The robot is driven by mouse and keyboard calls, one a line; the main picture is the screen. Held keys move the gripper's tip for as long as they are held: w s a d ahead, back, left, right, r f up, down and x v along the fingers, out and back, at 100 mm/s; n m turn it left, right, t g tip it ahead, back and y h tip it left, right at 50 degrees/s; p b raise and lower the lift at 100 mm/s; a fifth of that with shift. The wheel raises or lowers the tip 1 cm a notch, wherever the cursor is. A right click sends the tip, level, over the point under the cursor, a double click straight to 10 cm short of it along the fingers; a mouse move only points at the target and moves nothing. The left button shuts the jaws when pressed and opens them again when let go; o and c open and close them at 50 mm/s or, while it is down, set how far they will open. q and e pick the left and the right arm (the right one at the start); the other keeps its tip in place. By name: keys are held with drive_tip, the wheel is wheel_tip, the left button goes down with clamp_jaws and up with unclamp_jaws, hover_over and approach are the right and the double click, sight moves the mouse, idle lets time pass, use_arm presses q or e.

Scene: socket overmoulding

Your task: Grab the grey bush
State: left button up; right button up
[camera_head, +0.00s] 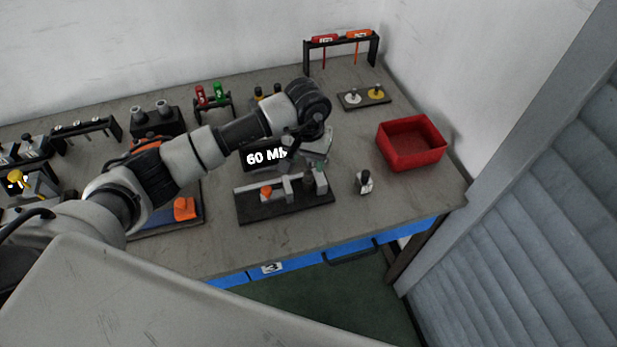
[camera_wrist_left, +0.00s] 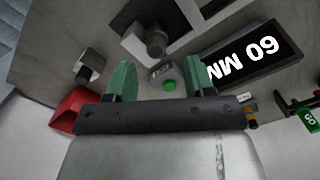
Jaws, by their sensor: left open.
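A dark grey round bush (camera_wrist_left: 156,42) stands upright in a light block of the fixture in the left wrist view, beyond my fingers. It also shows in the head view (camera_head: 308,179) at the right end of the black fixture (camera_head: 285,206). Two lighter grey cylinders (camera_head: 150,109) stand on a black block at the back left; I cannot tell whether they are bushes too. My left gripper (camera_wrist_left: 157,78) has two green fingers, apart and with nothing held between them. In the head view the left gripper (camera_head: 309,154) is partly hidden, just behind the fixture. My right gripper is not in view.
A display (camera_head: 264,156) reading 60 MM stands behind the fixture. A box with a green button (camera_wrist_left: 168,80) is close to my fingers. A small metal part (camera_head: 364,183) and a red bin (camera_head: 411,143) stand to the right. The front right table area is clear.

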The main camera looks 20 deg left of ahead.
sight(308, 173)
use_arm(q)
drive_tip(key=shift+s+d+f+p, duration=0.1)
drive_tip(key=shift+f+p, duration=0.2)
drive_tip(key=shift+f, duration=0.7)
drive_tip(key=shift+s+d+f+p, duration=0.1)
drive_tip(key=shift+f+p, duration=0.15)
drive_tip(key=shift+f, duration=0.7)
clamp_jaws()
